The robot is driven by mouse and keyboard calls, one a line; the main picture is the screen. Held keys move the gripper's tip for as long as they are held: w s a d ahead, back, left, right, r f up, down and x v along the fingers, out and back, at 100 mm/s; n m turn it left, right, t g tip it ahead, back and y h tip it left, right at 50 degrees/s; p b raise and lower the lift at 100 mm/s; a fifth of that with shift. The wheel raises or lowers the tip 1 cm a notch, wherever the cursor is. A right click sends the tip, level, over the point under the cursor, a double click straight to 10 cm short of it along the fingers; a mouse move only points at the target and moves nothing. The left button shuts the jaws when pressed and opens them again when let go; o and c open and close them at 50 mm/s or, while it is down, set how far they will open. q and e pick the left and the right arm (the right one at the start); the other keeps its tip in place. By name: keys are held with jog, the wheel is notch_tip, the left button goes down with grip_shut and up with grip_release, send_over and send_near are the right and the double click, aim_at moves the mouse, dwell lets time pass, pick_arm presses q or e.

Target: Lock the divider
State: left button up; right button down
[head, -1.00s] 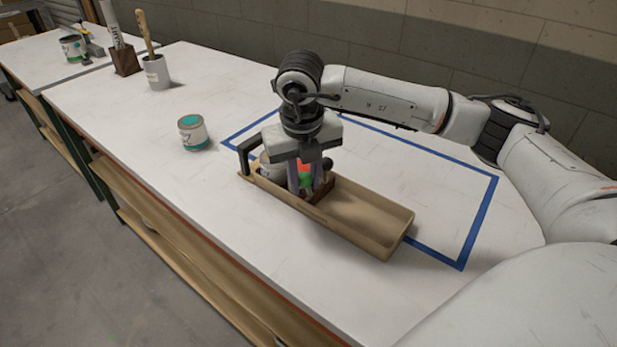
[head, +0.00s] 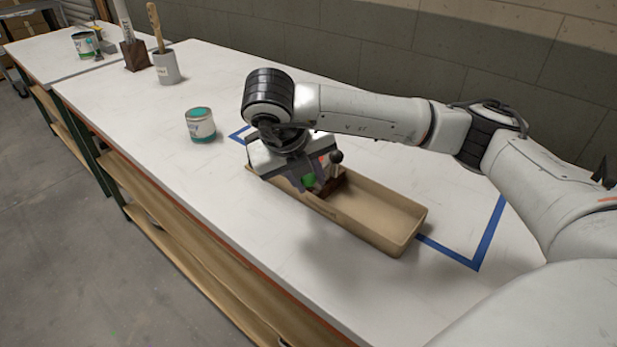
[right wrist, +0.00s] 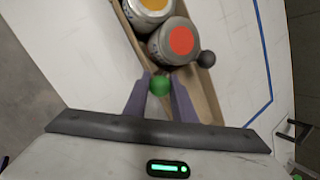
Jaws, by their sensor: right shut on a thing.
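The tan tray (head: 385,215) lies on the white table, with a dark brown divider (head: 332,186) across its inside. A green knob (head: 308,181) shows at the divider; in the right wrist view the green knob (right wrist: 160,86) sits between my finger tips. My right gripper (right wrist: 160,82) is shut on it, reaching down over the tray, tilted. A dark ball (head: 336,156) stands beside the gripper and also shows in the right wrist view (right wrist: 206,59). A can with a red-orange lid (right wrist: 175,42) and one with a yellow-orange lid (right wrist: 152,8) stand in the tray. My left gripper is out of view.
A teal-lidded can (head: 201,125) stands left of the tray. A grey cup (head: 167,68) and a brown block (head: 136,54) hold tools farther back. Blue tape (head: 488,235) outlines an area on the table. The tray's right compartment is empty.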

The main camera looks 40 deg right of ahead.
jog(key=c, duration=1.5)
grip_release()
jog(key=shift+o, duration=0.2)
jog(key=p+v, duration=0.2)
jog(key=v, duration=0.8)
jog(key=shift+r, duration=0.2)
jog(key=shift+a, duration=0.1)
